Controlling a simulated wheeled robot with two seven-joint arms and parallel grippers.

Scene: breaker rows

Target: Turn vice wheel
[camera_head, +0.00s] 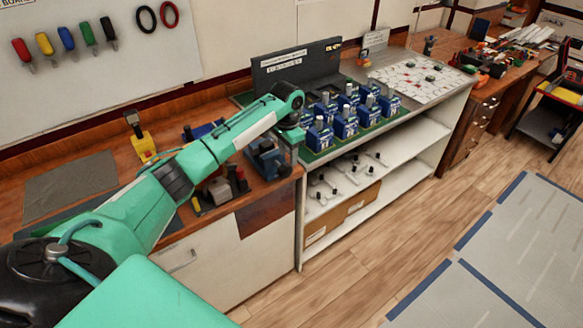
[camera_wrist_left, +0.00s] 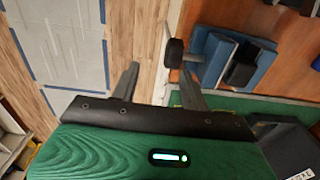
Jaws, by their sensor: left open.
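The blue vice (camera_head: 266,160) sits at the right end of the wooden workbench, partly beside my left arm in the head view. In the left wrist view the blue vice body (camera_wrist_left: 228,60) is at the upper right. Its dark wheel (camera_wrist_left: 174,53) sticks out on a short grey shaft to the left. My left gripper (camera_head: 293,146) points down next to the vice. In the wrist view my left gripper (camera_wrist_left: 161,72) is open and empty. The wheel appears just ahead of the fingertips, nearer the right finger; I cannot tell the exact gap. My right gripper is not in view.
A green board with several blue-and-white breakers (camera_head: 346,125) stands right of the vice on the white shelf unit (camera_head: 299,225). A yellow tool (camera_head: 143,143) and small clamps (camera_head: 222,188) are on the workbench. The wooden floor (camera_head: 350,255) in front is clear.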

